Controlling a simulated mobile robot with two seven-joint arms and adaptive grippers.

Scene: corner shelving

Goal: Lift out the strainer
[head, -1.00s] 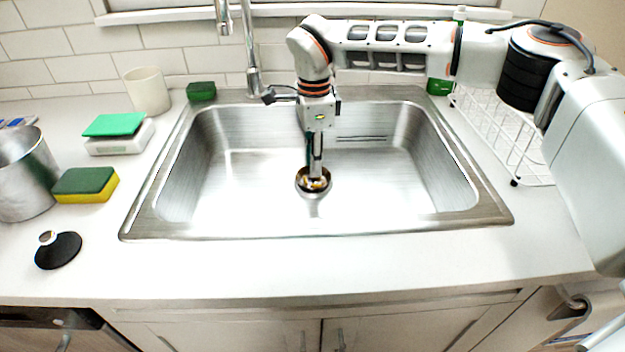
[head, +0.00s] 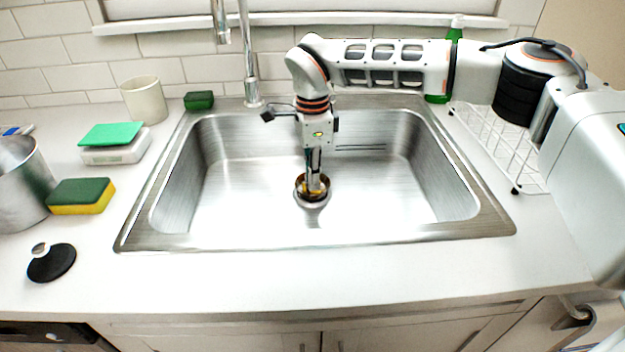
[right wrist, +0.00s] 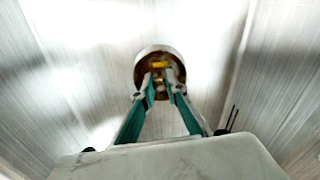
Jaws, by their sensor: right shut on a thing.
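The strainer (head: 312,196) sits at the drain in the middle of the sink floor, round with a metal rim and a brownish inside holding yellowish bits. It also shows in the right wrist view (right wrist: 160,52), straight ahead of the fingers. My right gripper (head: 314,186) points down into the sink, its fingertips at the strainer's centre. In the right wrist view my right gripper (right wrist: 160,92) has its fingertips close together, shut on the strainer's middle post, which the fingers partly hide. I cannot tell whether the strainer is clear of the drain. My left gripper is not in view.
The steel sink (head: 135,240) has walls all round, with the faucet (head: 250,65) behind. A black stopper (head: 52,264), a sponge (head: 82,196) and a metal pot (head: 20,190) stand left. A white wire rack (head: 500,145) is at right. The front counter is clear.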

